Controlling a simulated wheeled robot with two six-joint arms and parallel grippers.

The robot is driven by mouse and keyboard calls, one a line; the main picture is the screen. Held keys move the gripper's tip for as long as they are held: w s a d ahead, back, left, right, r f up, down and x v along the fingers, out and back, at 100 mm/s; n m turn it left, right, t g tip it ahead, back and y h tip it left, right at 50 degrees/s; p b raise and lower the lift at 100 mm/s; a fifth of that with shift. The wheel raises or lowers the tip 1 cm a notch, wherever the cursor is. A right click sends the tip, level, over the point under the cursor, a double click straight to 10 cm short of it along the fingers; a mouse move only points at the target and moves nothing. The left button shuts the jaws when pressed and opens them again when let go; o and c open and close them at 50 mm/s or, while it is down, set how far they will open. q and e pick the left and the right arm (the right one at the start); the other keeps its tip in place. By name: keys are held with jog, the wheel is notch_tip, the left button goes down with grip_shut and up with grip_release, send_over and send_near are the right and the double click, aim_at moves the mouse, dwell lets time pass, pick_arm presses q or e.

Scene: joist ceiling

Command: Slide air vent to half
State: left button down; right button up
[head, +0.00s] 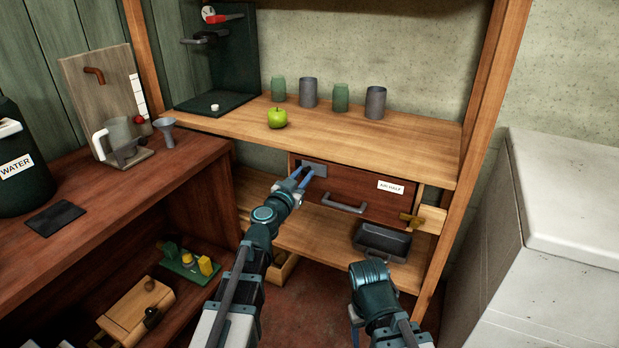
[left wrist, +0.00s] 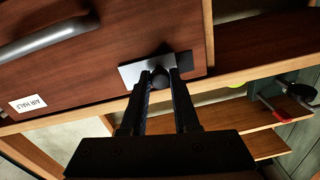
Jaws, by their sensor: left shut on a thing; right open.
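The air vent is a grey metal slide plate (head: 316,167) at the upper left of a dark red-brown wooden front under the shelf. In the left wrist view the plate (left wrist: 131,75) has a round dark knob (left wrist: 159,76), and a dark strip (left wrist: 185,62) shows beside it. My left gripper (head: 303,180) is at the plate, its fingers (left wrist: 160,82) closed around the knob. A white label (head: 390,187) on the front reads AIR HALF. My right gripper (head: 356,322) is low in front, away from the vent, mostly hidden by its own wrist.
A grey bar handle (head: 344,205) sits below the vent on the same front. A wooden latch block (head: 428,217) is at its right end, and a dark tray (head: 381,241) lies below.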

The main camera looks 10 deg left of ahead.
pick_arm(q)
jog(key=c, duration=0.7)
grip_release()
jog(key=shift+o, duration=0.2)
